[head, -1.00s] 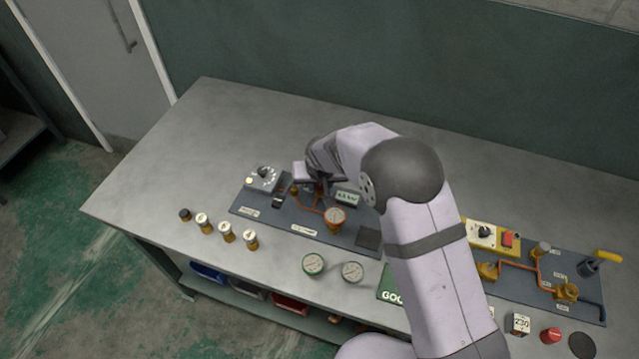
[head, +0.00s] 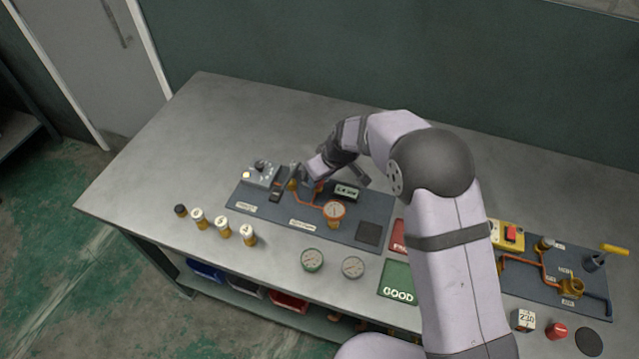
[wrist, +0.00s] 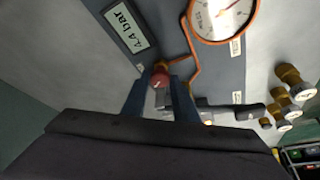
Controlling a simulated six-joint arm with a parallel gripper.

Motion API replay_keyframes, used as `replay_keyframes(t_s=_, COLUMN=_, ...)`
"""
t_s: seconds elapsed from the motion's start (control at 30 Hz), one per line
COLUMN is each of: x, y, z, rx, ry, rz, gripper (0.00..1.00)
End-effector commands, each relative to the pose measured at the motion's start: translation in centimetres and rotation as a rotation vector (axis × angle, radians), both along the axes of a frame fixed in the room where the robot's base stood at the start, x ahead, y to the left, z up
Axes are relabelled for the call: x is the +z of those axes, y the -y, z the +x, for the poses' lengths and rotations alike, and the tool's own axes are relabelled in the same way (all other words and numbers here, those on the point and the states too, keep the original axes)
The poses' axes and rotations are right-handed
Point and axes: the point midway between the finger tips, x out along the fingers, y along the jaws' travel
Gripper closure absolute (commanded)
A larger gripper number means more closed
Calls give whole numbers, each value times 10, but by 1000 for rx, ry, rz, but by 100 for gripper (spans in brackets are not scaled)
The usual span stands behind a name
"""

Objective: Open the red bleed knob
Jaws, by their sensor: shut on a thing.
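The red bleed knob (wrist: 160,80) shows in the wrist view at a brass fitting on the orange pipe. My gripper (wrist: 159,96) has a dark finger on each side of the knob and is shut on it. In the head view my gripper (head: 304,179) reaches down from the right, tilted, at the back of the left board, and largely hides the knob. The pressure gauge (head: 334,211) with an orange rim stands on the pipe. A display (wrist: 132,25) beside the knob reads 4.4 bar.
A grey dial box (head: 261,173) stands left of my gripper. Two loose gauges (head: 312,259) and a green GOOD mat (head: 398,281) lie in front. The back of the table is clear.

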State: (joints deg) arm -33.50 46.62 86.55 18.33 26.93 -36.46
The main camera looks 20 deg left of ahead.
Motion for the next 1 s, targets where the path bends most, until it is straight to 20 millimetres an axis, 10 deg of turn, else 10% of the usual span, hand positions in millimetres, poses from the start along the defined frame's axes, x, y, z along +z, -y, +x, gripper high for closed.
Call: replay_keyframes(t_s=1.0, x=1, y=2, z=9, rx=892, ry=0, rz=-1, gripper=96)
